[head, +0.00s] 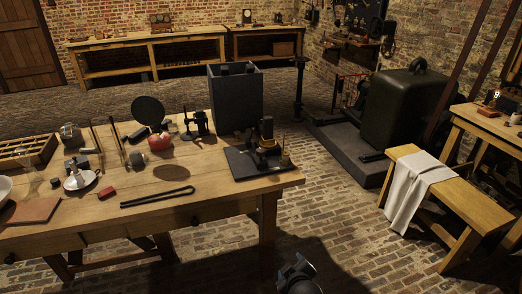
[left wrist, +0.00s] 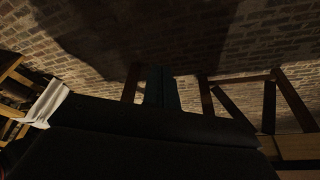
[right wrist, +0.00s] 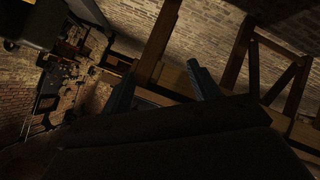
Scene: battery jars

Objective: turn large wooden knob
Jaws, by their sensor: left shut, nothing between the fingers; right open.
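I cannot make out a large wooden knob for certain in any view. In the head view, a dark instrument (head: 266,135) with a black upright and small brass-coloured parts stands on a black base board (head: 246,169) at the table's right end; its details are too small to tell. In the left wrist view my left gripper (left wrist: 161,88) is shut and empty. In the right wrist view my right gripper (right wrist: 162,88) is open, its two fingers wide apart with nothing held. Neither gripper is near the instrument.
The wooden table (head: 235,186) also carries a dark grey box (head: 236,99), a red round object (head: 160,143), a black rod-like tool (head: 157,198) and a white dish (head: 80,180). A bench (head: 440,195) with a white cloth (head: 417,188) stands right.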

